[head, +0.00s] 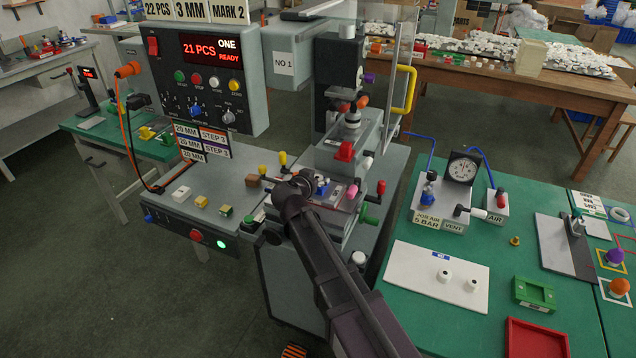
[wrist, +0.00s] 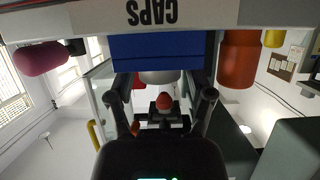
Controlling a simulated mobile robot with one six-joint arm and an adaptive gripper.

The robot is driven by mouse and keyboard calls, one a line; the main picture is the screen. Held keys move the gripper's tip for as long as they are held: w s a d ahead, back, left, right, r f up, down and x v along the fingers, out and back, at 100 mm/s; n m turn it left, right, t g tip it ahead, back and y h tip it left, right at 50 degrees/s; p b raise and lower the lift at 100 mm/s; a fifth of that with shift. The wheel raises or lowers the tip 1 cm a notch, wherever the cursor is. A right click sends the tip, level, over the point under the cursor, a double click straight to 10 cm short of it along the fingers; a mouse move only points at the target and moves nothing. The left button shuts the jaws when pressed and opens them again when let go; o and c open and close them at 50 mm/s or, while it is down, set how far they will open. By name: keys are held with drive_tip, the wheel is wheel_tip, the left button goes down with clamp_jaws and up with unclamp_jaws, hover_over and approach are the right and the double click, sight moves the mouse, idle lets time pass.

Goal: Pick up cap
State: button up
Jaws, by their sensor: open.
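My gripper (head: 302,187) is over the pad printer's work area in the head view, beside a small blue part (head: 322,188). In the wrist view, which is upside down, my gripper (wrist: 164,94) is open, with a finger on either side. A pale rounded piece (wrist: 160,77), possibly a cap, shows between the fingers against a blue block (wrist: 155,52); most of it is hidden, and I cannot tell whether the fingers touch it. Two small white cap-like pieces, one left (head: 443,275) and one right (head: 471,285), stand on a white board (head: 415,284) at the right.
The printer's pad head (head: 345,150) stands close behind my gripper, with a yellow handle (head: 404,90) to its right. A label reading CAPS (wrist: 152,13) shows in the wrist view. A gauge (head: 462,168), green holder (head: 534,293) and red tray (head: 537,338) are on the green table.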

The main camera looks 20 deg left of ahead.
idle(0.4)
drive_tip(key=c, duration=0.6)
drive_tip(key=shift+r, duration=0.15)
wheel_tip(320, 180, up, 3)
drive_tip(key=p, duration=0.3)
drive_tip(key=shift+r+p, duration=0.15)
drive_tip(key=shift+p, duration=0.2)
drive_tip(key=s+d, duration=0.3)
drive_tip(key=s, duration=0.4)
drive_tip(key=s+d+r+p, duration=0.1)
drive_tip(key=s+d, duration=0.2)
drive_tip(key=s, duration=0.4)
drive_tip(key=shift+s+d+r, duration=0.2)
drive_tip(key=shift+s+d, duration=0.1)
drive_tip(key=shift+d, duration=0.1)
